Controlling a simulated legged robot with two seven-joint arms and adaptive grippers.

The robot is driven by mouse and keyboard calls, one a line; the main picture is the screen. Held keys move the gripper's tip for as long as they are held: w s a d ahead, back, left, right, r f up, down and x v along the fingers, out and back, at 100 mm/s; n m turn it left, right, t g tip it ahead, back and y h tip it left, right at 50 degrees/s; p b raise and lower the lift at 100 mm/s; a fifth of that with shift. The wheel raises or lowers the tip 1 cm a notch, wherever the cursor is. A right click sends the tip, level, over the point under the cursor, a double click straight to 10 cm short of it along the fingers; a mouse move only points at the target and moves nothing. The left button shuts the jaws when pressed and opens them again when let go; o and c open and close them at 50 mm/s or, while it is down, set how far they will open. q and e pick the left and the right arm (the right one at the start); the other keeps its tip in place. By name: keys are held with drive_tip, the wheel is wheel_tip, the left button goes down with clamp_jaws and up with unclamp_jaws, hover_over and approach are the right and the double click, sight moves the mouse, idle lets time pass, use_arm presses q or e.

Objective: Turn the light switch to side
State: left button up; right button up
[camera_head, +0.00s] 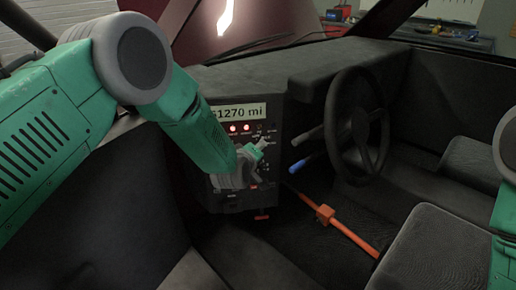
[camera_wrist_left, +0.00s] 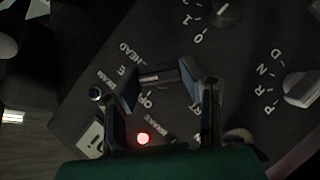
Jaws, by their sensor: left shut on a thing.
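The light switch (camera_wrist_left: 160,78) is a dark knob on the dashboard panel, with partly readable labels such as "OFF" and "HEAD" around it. My left gripper (camera_wrist_left: 163,84) has its fingers on either side of the knob and is shut on it. In the head view, my left gripper (camera_head: 246,165) is at the center panel (camera_head: 222,200), below the "1270 mi" display, and its hand hides the switch there. The knob's exact pointing direction is hard to tell. My right arm shows only at the right edge; its gripper is out of view.
A P-R-N-D knob (camera_wrist_left: 302,88) and a numbered knob (camera_wrist_left: 228,8) sit near the switch. A red light (camera_wrist_left: 143,139) glows close to my fingers. The steering wheel (camera_head: 358,125), blue lever (camera_head: 310,163) and orange bar (camera_head: 345,230) are right of the panel.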

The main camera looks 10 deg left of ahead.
use_arm(q)
drive_tip(key=shift+f, duration=0.15)
idle(0.4)
drive_tip(key=o, duration=1.1)
drive_tip(key=shift+a, duration=0.1)
drive_tip(key=shift+o, duration=0.2)
drive_tip(key=d+v, duration=0.1)
drive_tip(key=v, duration=1)
drive_tip(key=shift+s+a+r, duration=0.35)
drive_tip(key=shift+a, duration=0.1)
